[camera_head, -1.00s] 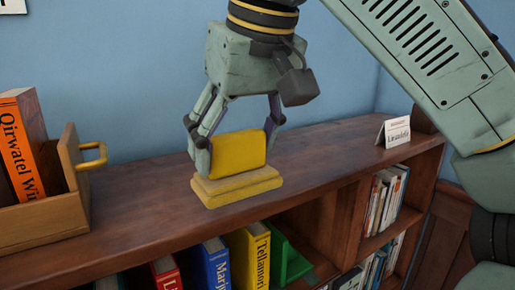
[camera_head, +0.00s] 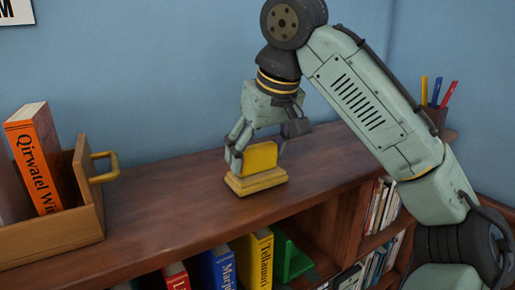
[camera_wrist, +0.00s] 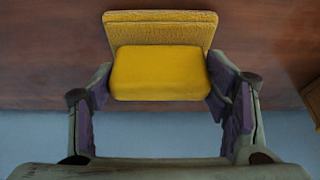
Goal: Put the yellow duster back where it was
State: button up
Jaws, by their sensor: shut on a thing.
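The yellow duster (camera_head: 257,182) has a bright yellow block-shaped grip on a wider, duller yellow pad. It is upright at the top of the bookcase (camera_head: 165,190), near the middle of the board's depth. I cannot tell whether its pad touches the wood. My gripper (camera_head: 259,155) is shut on the duster's grip from above, one finger on each end. In the wrist view the duster (camera_wrist: 160,73) sits between both purple-padded fingers, with its pad showing beyond the grip.
A wooden box (camera_head: 60,232) with a yellow handle holds an orange book (camera_head: 38,160) at the left. A pen cup (camera_head: 436,117) stands at the far right end. Several books, including a yellow one (camera_head: 254,262), fill the shelves below. The top around the duster looks clear.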

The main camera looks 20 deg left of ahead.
jog(key=shift+f, duration=0.1)
jog(key=o, duration=1)
jog(key=shift+o, duration=0.2)
jog(key=v, duration=1.2)
